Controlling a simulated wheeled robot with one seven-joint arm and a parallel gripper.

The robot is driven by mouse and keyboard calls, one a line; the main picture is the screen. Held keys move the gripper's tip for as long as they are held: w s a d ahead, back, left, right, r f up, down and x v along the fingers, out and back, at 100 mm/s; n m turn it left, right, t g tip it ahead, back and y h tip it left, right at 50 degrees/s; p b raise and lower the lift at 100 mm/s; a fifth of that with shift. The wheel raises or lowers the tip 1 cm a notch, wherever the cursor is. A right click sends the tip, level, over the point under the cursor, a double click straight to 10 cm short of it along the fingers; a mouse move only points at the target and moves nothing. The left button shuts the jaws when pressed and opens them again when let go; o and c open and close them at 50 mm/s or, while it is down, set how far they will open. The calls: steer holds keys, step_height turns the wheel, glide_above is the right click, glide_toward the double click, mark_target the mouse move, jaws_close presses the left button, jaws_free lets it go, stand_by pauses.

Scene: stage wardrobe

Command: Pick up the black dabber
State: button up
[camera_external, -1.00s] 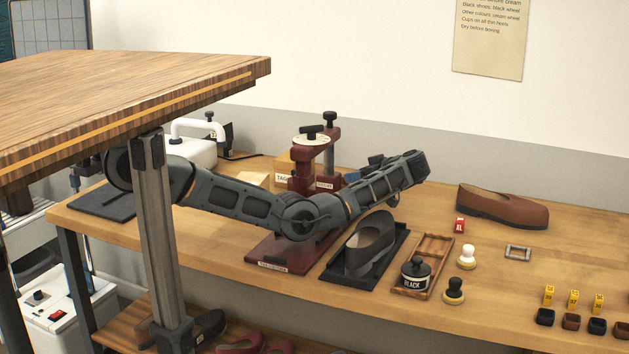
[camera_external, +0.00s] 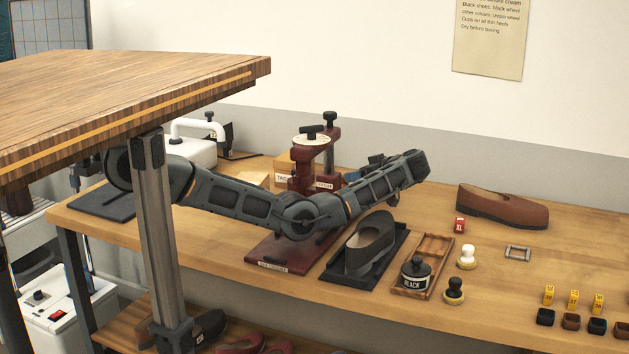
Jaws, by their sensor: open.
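The black dabber (camera_external: 453,291) stands upright on the bench, a black knob on a pale round pad, just right of the wooden tray. A white dabber (camera_external: 467,257) of the same shape stands behind it. My gripper (camera_external: 365,168) is partly hidden behind my forearm and wrist, in the air near the dark red press. It is open, left of and well apart from the black dabber; nothing shows in it.
The wooden tray (camera_external: 442,246) holds a black jar (camera_external: 415,273). A grey shoe (camera_external: 371,242) sits on a dark tray to its left. A brown shoe (camera_external: 503,206), red tag (camera_external: 459,225) and metal frame (camera_external: 518,252) lie behind. Small cups stand at right. The bench front beside the dabber is clear.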

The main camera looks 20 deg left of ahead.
mark_target(452, 283)
steer(key=shift+o, duration=0.3)
